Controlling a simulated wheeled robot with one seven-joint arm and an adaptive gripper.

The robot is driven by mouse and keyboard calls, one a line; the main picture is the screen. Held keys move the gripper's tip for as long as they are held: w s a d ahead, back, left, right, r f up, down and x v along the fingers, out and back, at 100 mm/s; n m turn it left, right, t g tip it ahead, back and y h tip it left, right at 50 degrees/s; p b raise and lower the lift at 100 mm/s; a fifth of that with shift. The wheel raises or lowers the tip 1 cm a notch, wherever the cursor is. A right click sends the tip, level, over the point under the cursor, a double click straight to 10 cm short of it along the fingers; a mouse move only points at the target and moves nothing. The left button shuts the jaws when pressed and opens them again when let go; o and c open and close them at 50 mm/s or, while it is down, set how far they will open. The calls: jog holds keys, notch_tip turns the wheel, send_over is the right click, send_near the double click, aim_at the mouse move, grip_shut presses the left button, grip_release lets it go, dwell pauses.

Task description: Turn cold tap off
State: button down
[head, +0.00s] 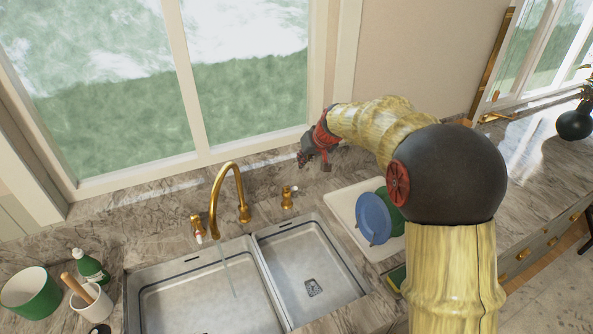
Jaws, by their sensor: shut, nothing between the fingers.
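A gold faucet (216,190) with a tall curved spout stands behind the sink, and a thin stream of water (228,272) falls from it into the left basin. A gold handle with a white and reddish tip (198,231) is left of the spout. Another gold handle with a pale tip (287,198) is right of it. Any hot or cold markings are too small to read. My gripper (308,160) is shut and empty, behind and slightly right of the right handle, near the window sill. It appears apart from both handles. My arm reaches in from the right.
The left basin (150,300) and right basin (325,250) are side by side. A white tray (345,205) holds blue and green plates (373,218) on the right. A green bottle (90,268), white-green pot (40,295) and utensil cup (92,305) stand at left. The window is close behind.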

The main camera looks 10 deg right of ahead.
jog(key=w+d+f+p, duration=0.1)
jog(key=w+f, duration=0.2)
jog(key=w, duration=0.2)
jog(key=shift+d, duration=0.25)
send_over(291, 189)
jog(key=d, duration=0.2)
notch_tip(291, 189, down, 11)
jog(key=shift+w+d+p, duration=0.15)
jog(key=shift+w+p, duration=0.05)
jog(key=shift+p, duration=0.2)
jog(key=shift+f, duration=0.15)
jog(key=shift+f+b, duration=0.15)
jog(key=shift+b, duration=0.65)
